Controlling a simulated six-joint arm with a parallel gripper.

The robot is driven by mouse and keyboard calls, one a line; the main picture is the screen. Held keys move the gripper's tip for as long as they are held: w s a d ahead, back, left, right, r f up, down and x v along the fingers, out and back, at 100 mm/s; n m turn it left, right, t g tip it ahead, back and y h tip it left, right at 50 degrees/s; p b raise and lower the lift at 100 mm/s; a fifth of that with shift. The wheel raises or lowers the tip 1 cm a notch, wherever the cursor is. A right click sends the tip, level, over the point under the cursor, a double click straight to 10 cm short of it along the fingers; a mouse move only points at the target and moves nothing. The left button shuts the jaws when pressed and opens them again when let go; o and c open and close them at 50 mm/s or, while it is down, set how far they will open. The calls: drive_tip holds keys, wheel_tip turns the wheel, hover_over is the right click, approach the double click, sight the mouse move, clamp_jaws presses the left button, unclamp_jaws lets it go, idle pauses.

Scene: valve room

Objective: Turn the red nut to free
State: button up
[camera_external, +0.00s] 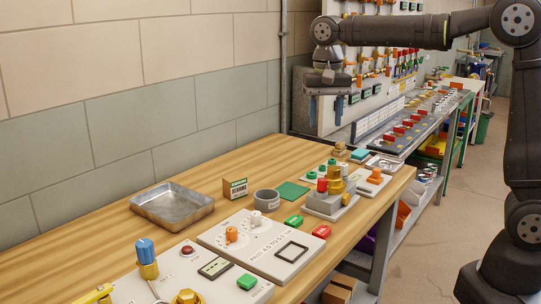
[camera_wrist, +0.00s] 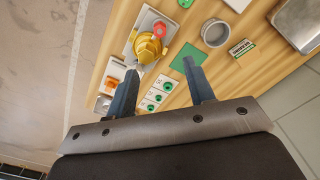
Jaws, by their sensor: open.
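A small red part (camera_external: 322,185), which looks like the red nut, sits on a grey valve block (camera_external: 330,203) beside a stacked yellow-gold fitting (camera_external: 335,183). In the wrist view the red part (camera_wrist: 159,29) lies just above and right of the gold fitting (camera_wrist: 148,48). My gripper (camera_external: 326,106) is open and empty, fingers pointing down, well above the far end of the bench. In the wrist view my gripper (camera_wrist: 161,70) has its fingertips below the valve in the picture, apart from it. What the nut is marked with is too small to read.
A board with green buttons (camera_wrist: 155,97) lies beside the valve. A grey ring cup (camera_external: 267,200), a green pad (camera_external: 292,190), a labelled box (camera_external: 235,188) and a metal tray (camera_external: 172,204) stand nearby. Panels (camera_external: 270,246) fill the near bench. A wall borders the left.

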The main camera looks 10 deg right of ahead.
sight(322, 180)
wheel_tip(322, 180, down, 17)
drive_tip(key=shift+r, duration=0.15)
idle(0.4)
drive_tip(key=c, duration=1)
